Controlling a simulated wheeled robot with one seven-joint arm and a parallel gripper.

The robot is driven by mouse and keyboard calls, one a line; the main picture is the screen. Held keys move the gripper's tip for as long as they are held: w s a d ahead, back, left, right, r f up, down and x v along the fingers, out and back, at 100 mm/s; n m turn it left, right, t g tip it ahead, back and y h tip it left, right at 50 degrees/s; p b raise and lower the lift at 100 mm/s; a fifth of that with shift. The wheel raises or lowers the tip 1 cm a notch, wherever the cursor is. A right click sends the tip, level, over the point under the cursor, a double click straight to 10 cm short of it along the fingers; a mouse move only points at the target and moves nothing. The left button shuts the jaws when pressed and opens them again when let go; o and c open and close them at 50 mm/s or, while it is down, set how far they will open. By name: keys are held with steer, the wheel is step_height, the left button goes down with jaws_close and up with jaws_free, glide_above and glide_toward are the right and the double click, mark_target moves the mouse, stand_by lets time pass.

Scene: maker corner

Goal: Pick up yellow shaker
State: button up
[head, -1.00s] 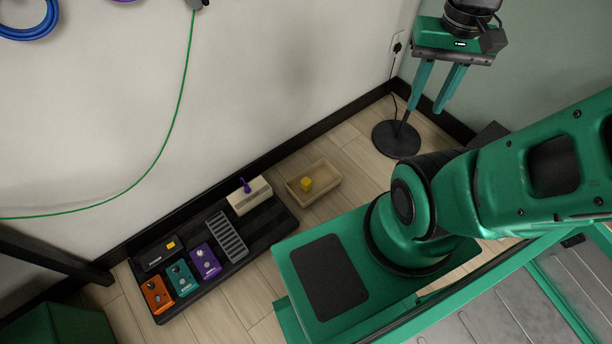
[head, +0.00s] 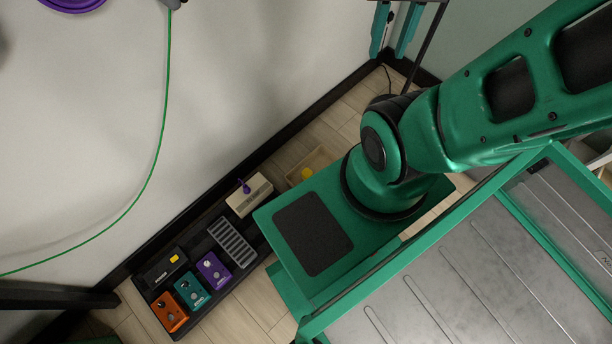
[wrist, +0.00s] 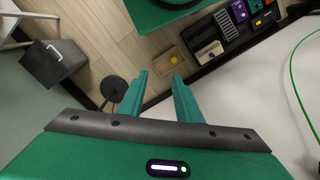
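The yellow shaker (head: 307,173) is a small yellow block in a shallow beige tray (head: 324,154) on the floor by the wall. In the head view my base partly hides the tray. The shaker also shows in the wrist view (wrist: 173,59), small and beyond the fingertips. My gripper (head: 388,52) is at the top edge of the head view, only its fingers showing, high and well apart from the tray. In the wrist view my gripper (wrist: 160,78) has its two teal fingers spread with nothing between them.
A black pedalboard (head: 190,318) with several coloured pedals lies left of the tray. A cream box (head: 248,195) with a purple item on it sits at its near end. A dark cabinet (wrist: 54,62) and a round black stand base (wrist: 114,89) show in the wrist view.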

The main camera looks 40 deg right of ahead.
steer(key=o, duration=0.6)
steer(key=shift+s+r, duration=0.25)
steer(key=shift+s, duration=0.1)
steer(key=shift+o, duration=0.2)
steer(key=w+d+f+n+h, duration=0.1)
steer(key=w+d+f, duration=0.3)
steer(key=w, duration=0.5)
steer(key=w+d+f+n, duration=0.1)
steer(key=w+f+n, duration=0.1)
steer(key=w+f, duration=0.55)
steer(key=w+f+n, duration=0.3)
steer(key=w+f, duration=1.1)
steer(key=f, duration=0.5)
steer(key=n, duration=0.3)
glide_above(307, 173)
steer(key=shift+y, duration=0.4)
steer(key=f, duration=5)
steer(key=shift+w+f, duration=0.35)
steer(key=shift+f, duration=0.05)
steer(key=shift+s+f, duration=0.2)
steer(key=shift+f, duration=1)
steer(key=shift+s+f, duration=0.15)
steer(key=shift+f, duration=1.7)
